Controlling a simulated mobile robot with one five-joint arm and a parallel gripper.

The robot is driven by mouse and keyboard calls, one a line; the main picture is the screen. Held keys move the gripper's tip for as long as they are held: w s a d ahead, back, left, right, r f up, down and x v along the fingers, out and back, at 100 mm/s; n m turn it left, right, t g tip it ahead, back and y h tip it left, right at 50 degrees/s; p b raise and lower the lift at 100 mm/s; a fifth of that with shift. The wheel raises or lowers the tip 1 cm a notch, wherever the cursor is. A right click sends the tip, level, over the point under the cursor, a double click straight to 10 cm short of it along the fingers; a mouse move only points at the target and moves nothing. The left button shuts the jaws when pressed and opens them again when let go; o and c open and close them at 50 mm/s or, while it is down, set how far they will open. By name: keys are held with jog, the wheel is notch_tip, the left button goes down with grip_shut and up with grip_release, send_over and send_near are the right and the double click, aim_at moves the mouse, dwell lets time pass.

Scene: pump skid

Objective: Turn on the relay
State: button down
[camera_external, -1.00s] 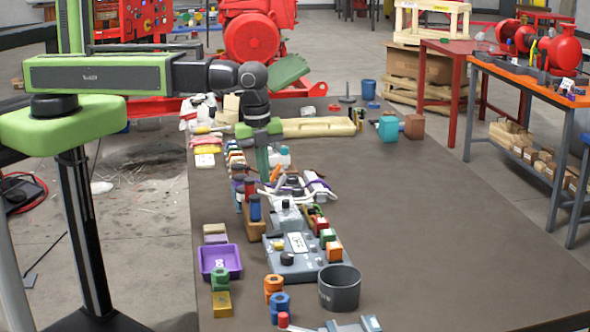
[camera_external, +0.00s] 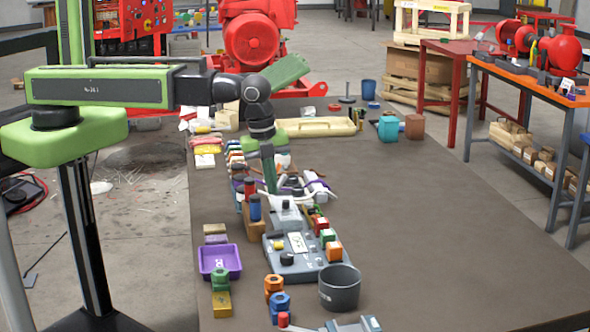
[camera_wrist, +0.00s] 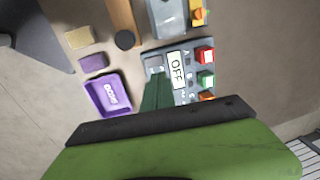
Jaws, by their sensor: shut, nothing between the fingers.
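A grey control box (camera_external: 310,268) lies on the dark table. In the wrist view, the box (camera_wrist: 188,55) carries a white label reading OFF (camera_wrist: 176,69). My gripper (camera_external: 272,190) hangs down with dark green fingers, shut and empty, near the box's far end in the external view. In the wrist view my gripper (camera_wrist: 155,78) points at the box just left of the OFF label and covers part of its face. A small pale part of the box shows at the fingertips. I cannot tell whether the fingers touch it.
Red, green and orange blocks (camera_wrist: 206,80) line the box's right side. A purple tray (camera_external: 220,261) is to its left, and a dark grey cup (camera_external: 340,288) stands at its near right corner. Blue and red cylinders (camera_external: 255,208) stand beside the gripper. The right part of the table is clear.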

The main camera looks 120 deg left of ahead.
aim_at(279, 231)
jog(key=f+b, duration=0.6)
jog(key=f, duration=0.1)
jog(key=w+a+f+b, duration=0.1)
jog(key=f+b, duration=0.2)
jog(key=shift+f, duration=0.3)
jog(key=shift+w+a+f+b, duration=0.2)
jog(key=shift+w+f+b, duration=0.05)
jog(key=shift+f+b, duration=0.05)
jog(key=shift+s+d+r, duration=0.1)
jog(key=shift+s+d, duration=0.05)
jog(key=shift+s, duration=0.15)
jog(key=shift+s+d+r, duration=0.1)
jog(key=shift+s+d, duration=0.35)
jog(key=shift+d, duration=0.1)
jog(key=shift+r+p, duration=0.1)
jog(key=shift+p, duration=0.2)
